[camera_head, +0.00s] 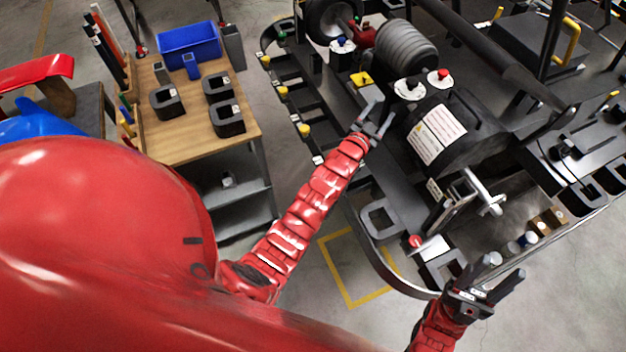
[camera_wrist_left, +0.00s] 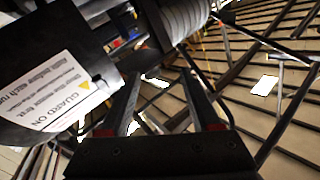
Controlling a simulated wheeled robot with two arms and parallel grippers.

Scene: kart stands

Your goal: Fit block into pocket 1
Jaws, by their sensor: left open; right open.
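My left gripper (camera_head: 379,113) is open beside the dark machine on the kart stand (camera_head: 405,205). In the left wrist view its fingers (camera_wrist_left: 160,82) are apart with nothing between them. My right gripper (camera_head: 503,270) is open and empty near the stand's front edge. Dark square frames with openings, one in the middle (camera_head: 379,218) and one at the front (camera_head: 440,267), are on the stand. Dark hollow blocks, at left (camera_head: 167,101), back (camera_head: 217,87) and front (camera_head: 228,120), rest on a wooden bench. I cannot tell which piece is the block or which opening is pocket 1.
A blue bin (camera_head: 188,46) stands at the back of the wooden bench (camera_head: 195,142). A guard with a white label (camera_head: 437,134) is close to my left gripper and also shows in the left wrist view (camera_wrist_left: 62,88). A floor gap separates bench and stand.

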